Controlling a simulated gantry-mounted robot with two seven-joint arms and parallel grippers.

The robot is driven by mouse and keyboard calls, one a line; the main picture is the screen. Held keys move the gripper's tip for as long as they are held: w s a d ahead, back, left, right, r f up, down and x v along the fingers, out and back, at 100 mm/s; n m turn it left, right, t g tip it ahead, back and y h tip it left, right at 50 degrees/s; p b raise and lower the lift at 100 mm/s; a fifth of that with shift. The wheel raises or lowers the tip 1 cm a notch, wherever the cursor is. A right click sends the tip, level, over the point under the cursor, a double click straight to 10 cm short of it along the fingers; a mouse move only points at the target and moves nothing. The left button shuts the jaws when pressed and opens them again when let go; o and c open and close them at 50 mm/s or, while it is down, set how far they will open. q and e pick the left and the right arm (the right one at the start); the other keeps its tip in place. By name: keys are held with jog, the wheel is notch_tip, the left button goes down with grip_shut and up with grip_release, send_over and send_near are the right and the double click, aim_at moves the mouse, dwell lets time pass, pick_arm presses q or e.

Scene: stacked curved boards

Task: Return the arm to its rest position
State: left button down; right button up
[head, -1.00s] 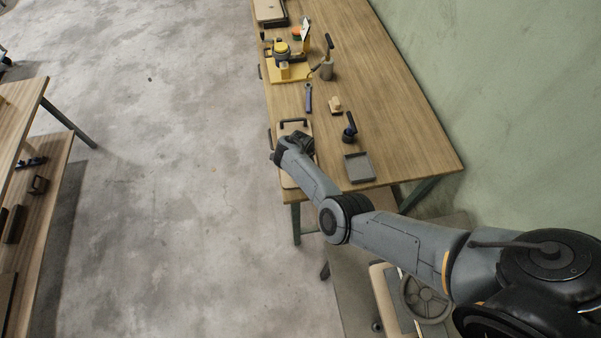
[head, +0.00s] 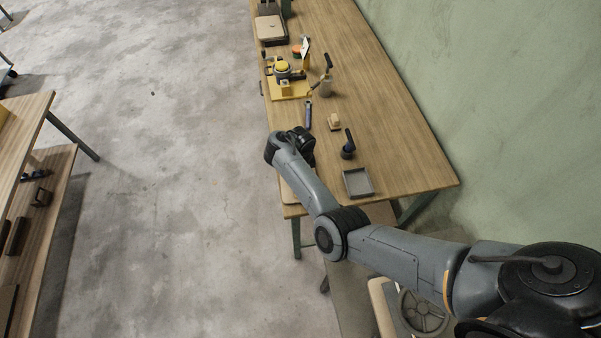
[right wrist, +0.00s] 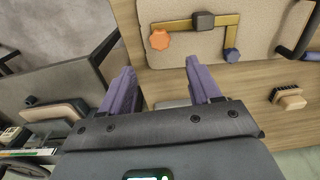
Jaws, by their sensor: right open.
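My right arm (head: 385,250) reaches in from the right of the head view, its dark wrist over the table's near-left edge. The wrist hides the right gripper's fingers there. In the right wrist view my right gripper (right wrist: 160,68) is open, its two purple fingers wide apart with nothing held between them. A beige board (right wrist: 190,52) with a brass-coloured angled strip, an orange knob and a blue knob lies beyond the fingertips, apart from them as far as I can tell. My left gripper is not in view.
The wooden table (head: 400,130) carries a grey tray (head: 358,182), a dark-handled tool (head: 348,146), a small wooden brush (head: 334,121) and a yellow fixture (head: 288,88). A shelved bench (head: 45,200) stands at left. Open concrete floor (head: 180,170) lies between them.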

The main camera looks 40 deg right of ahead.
jog(key=shift+r, duration=0.15)
dwell(0.3)
jog(key=s+d+f+g, duration=0.2)
jog(key=s+f, duration=0.7)
jog(key=s, duration=0.3)
jog(key=s+d+f+n+h+p, duration=0.1)
jog(key=s+d+n+h, duration=0.1)
jog(key=s+d, duration=0.35)
jog(key=s+d+f+n+h+p, duration=0.1)
jog(key=s+d+n, duration=0.1)
jog(key=s, duration=0.7)
jog(key=a+r+n+t+y, duration=0.1)
jog(key=a+r+n+t, duration=0.2)
jog(key=a+r+n, duration=0.8)
jog(key=a+r+n+t+y+p, duration=0.1)
jog(key=a+r+n+t+y, duration=0.1)
jog(key=a+r+n, duration=0.8)
notch_tip(320, 180, up, 5)
jog(key=shift+a+r+n+t, duration=0.2)
jog(key=shift+a+n+t, duration=0.2)
jog(key=shift+w, duration=0.1)
